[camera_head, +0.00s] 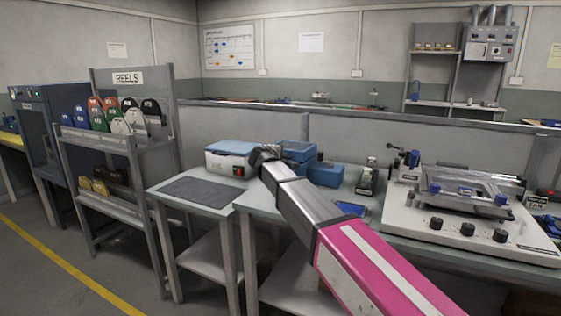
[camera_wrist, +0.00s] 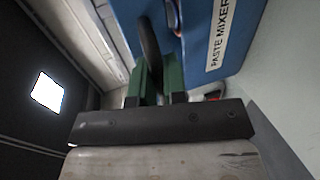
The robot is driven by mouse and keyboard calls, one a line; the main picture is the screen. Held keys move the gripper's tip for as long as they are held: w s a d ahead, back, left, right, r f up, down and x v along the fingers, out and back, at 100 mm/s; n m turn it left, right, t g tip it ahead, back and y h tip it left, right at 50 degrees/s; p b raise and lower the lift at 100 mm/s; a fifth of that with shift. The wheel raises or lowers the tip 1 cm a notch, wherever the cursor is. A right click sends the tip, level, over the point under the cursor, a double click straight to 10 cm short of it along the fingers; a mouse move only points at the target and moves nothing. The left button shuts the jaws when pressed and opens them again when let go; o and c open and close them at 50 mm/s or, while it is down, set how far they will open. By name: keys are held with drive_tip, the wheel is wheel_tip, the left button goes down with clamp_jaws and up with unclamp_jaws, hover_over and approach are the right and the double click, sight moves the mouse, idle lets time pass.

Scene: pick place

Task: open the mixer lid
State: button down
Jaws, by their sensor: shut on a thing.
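The paste mixer (camera_head: 222,166) is a white box with a blue lid (camera_head: 232,148), standing on the small table left of my arm. A red and green switch shows on its front. In the wrist view the blue lid (camera_wrist: 215,30) fills the upper right and carries a PASTE MIXER label. My gripper (camera_head: 262,152) is at the right end of the mixer. In the wrist view its green fingers (camera_wrist: 153,72) are shut on a dark handle (camera_wrist: 149,42) beside the lid. In the head view the lid looks down on the box; a small gap cannot be ruled out.
A dark mat (camera_head: 198,191) lies in front of the mixer. Blue bins (camera_head: 325,174) stand close to the right of my gripper. A white machine (camera_head: 470,225) with knobs occupies the right bench. A reel rack (camera_head: 125,150) stands at the left. Open air lies above the mixer.

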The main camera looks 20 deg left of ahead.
drive_tip(key=w+r+g, duration=0.5)
drive_tip(key=r, duration=0.3)
drive_tip(key=w+r+g, duration=0.4)
drive_tip(key=w+r, duration=0.1)
drive_tip(key=r, duration=0.2)
drive_tip(key=w+d+r, duration=0.1)
drive_tip(key=w+r, duration=0.1)
drive_tip(key=w, duration=0.6)
drive_tip(key=w+d+r+g+y, duration=0.1)
drive_tip(key=w+r, duration=0.1)
drive_tip(key=w, duration=0.6)
drive_tip(key=shift+w+g, duration=0.3)
drive_tip(key=shift+d, duration=0.1)
drive_tip(key=c, duration=1.2)
unclamp_jaws()
